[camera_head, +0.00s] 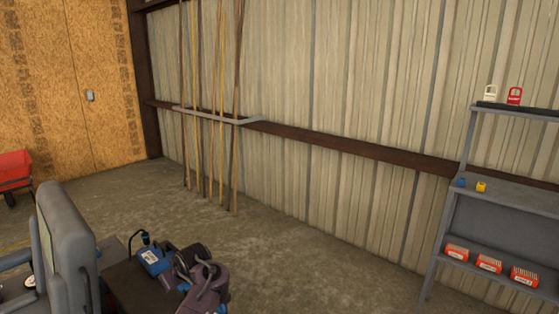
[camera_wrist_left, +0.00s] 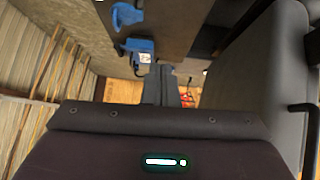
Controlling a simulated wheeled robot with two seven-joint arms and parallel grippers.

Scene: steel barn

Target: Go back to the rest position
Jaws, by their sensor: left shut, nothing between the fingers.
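My left gripper (camera_wrist_left: 160,85) shows in the left wrist view. Its grey fingers are together, with nothing between them. The wrist picture is upside down, with the floor and a dark tabletop along its upper part. A blue device with a white label (camera_wrist_left: 140,50) lies beyond the fingers. It also shows in the head view (camera_head: 154,262). Another blue item (camera_wrist_left: 126,15) is near it. In the head view a dark purplish shape sits at the bottom beside the device; I cannot tell whether it is my left gripper. My right gripper is in neither view.
A grey padded chair-like back (camera_head: 68,240) stands left of the table (camera_head: 130,288). A metal shelf (camera_head: 505,225) with red boxes (camera_head: 488,263) is at the right. Several poles (camera_head: 221,120) lean on the wall. A red cart (camera_head: 14,170) is far left. The middle floor is clear.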

